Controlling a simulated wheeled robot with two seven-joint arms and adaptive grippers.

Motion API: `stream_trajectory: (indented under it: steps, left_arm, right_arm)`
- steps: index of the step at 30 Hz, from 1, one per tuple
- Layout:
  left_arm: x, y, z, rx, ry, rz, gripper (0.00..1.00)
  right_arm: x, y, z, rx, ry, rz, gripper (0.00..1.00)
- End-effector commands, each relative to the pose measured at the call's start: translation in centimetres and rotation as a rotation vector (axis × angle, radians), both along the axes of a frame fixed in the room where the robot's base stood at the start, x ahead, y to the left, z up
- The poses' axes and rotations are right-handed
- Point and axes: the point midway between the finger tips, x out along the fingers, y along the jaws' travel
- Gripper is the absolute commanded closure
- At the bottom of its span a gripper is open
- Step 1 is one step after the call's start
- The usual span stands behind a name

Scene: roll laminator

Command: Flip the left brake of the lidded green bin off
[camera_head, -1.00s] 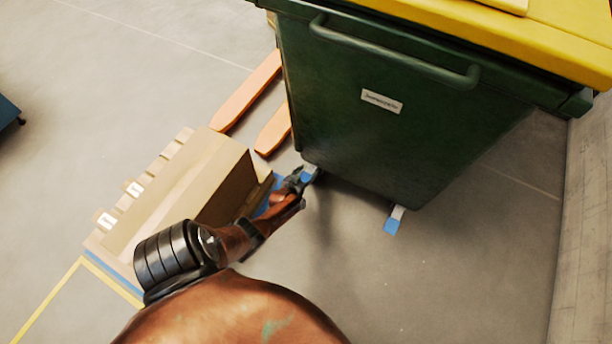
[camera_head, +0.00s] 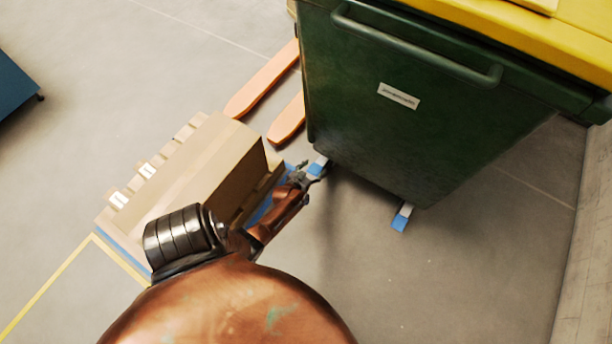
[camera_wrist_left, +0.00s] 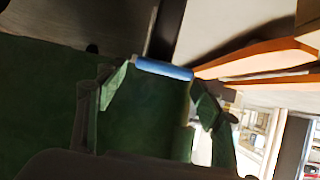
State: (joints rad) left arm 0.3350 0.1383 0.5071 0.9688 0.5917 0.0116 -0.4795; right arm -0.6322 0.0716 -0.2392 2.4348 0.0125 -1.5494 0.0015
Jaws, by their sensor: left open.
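The lidded green bin (camera_head: 400,110) with its yellow lid (camera_head: 500,40) fills the upper right of the head view. Its left brake is a blue-tipped pedal (camera_head: 317,167) at the bin's lower left corner. The right brake (camera_head: 401,218) has a similar blue tip. My left gripper (camera_head: 303,178) is at the left brake, just left of the pedal. In the left wrist view, the blue pedal edge (camera_wrist_left: 163,69) lies across the gap between the open green-padded fingers. I cannot tell whether they touch it. My right gripper is out of view.
A cardboard box (camera_head: 190,185) on a pallet stands left of my left arm. Orange forks (camera_head: 262,80) lie on the floor behind it. A wall (camera_head: 585,230) is at the right. The floor before the bin is clear.

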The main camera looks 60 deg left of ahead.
Motion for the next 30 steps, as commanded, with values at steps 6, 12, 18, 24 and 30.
stream_trajectory:
  steps: [6,12,18,24,30]
  left_arm:
    - [-2.8,-1.6,1.5,-0.002,0.0,0.001,0.39]
    - [-5.0,-2.6,3.1,0.0,0.0,0.001,0.39]
    - [-6.1,-3.2,3.9,0.0,-0.001,0.0,0.39]
    - [-6.3,-3.3,4.0,0.0,-0.001,0.0,0.39]
    - [-6.3,-3.3,4.0,0.0,-0.001,0.0,0.39]
  right_arm:
    - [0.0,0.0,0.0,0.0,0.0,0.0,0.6]
    - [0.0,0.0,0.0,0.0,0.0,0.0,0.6]
    - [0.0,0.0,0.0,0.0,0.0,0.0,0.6]
    - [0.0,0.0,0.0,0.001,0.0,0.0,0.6]
    - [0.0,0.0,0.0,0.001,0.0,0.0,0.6]
